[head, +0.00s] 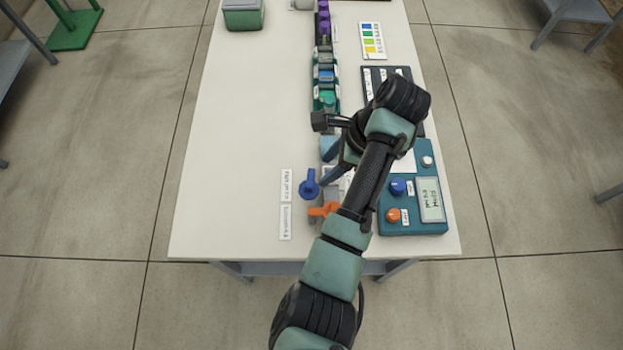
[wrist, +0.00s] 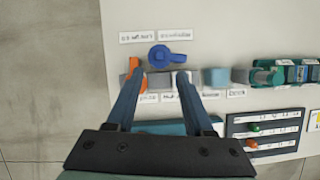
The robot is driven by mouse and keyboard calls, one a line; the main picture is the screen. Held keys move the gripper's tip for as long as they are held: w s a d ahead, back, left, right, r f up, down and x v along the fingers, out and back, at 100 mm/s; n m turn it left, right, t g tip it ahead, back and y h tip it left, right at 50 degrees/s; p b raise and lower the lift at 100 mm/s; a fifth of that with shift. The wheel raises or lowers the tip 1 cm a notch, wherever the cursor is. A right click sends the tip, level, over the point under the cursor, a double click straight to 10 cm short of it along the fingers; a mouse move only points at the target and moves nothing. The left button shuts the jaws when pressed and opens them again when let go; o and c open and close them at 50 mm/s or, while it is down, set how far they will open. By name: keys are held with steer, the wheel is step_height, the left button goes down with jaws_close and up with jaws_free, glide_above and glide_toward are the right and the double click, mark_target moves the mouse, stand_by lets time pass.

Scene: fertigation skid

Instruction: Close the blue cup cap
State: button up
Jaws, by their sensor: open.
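A blue round piece with a short arm, which I take to be the blue cup cap (head: 309,187), shows left of my gripper over the white table. In the wrist view the blue cap (wrist: 165,58) shows just beyond my fingertips, outside the jaws. My gripper (head: 328,165) is open, with nothing between its fingers; both fingers show in the wrist view (wrist: 161,76). An orange handle (head: 322,210) sits near the cap, and in the wrist view it is partly behind the left finger. I cannot tell how the cap attaches to its cup; my fingers and arm hide part of that area.
A teal control panel (head: 412,227) with a blue knob, an orange knob and a display stands right of my arm. A row of green, blue and purple fittings (head: 325,75) runs toward the back. Label strips (head: 286,205) lie left of the cap.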

mark_target(309, 185)
steer(key=x, duration=0.9)
jaws_close()
stand_by(1.2)
